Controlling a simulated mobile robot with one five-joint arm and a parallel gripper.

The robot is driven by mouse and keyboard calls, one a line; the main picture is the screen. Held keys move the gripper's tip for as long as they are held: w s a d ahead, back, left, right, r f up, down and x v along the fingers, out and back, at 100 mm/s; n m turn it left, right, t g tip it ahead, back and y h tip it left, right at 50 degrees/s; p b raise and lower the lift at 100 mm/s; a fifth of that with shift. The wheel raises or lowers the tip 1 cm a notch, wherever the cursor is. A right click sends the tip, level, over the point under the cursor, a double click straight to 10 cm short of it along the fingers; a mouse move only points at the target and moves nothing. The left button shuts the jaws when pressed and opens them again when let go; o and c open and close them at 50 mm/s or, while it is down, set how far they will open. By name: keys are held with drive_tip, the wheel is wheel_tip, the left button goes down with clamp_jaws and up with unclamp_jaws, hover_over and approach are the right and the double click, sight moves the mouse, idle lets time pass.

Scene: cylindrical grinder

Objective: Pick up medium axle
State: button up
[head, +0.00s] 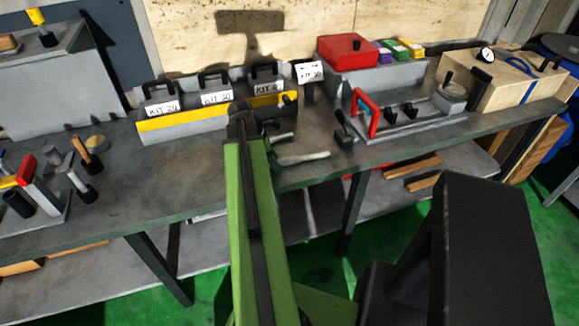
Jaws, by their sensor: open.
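Two pale rod-like pieces show on the bench just right of my green arm. The longer one (303,158) lies roughly crosswise, and the shorter one (282,137) is a little behind it. Both are partly hidden at their left ends by my arm, and I cannot tell for sure which is the medium axle. My arm reaches up over the bench to a dark joint. My gripper (284,110) is dark, small and partly hidden beside that joint, in front of the kit bin's right end. It is open, and I see nothing held in it.
A grey and yellow bin (190,122) with labelled kits stands behind. A red box (346,51) is at the back. A fixture with a red handle (367,112) is to the right, near a wooden crate (500,82). Tools crowd the left. Bare bench (170,188) lies left of my arm.

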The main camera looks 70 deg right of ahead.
drive_tip(key=shift+r, duration=0.1)
clamp_jaws()
idle(1.2)
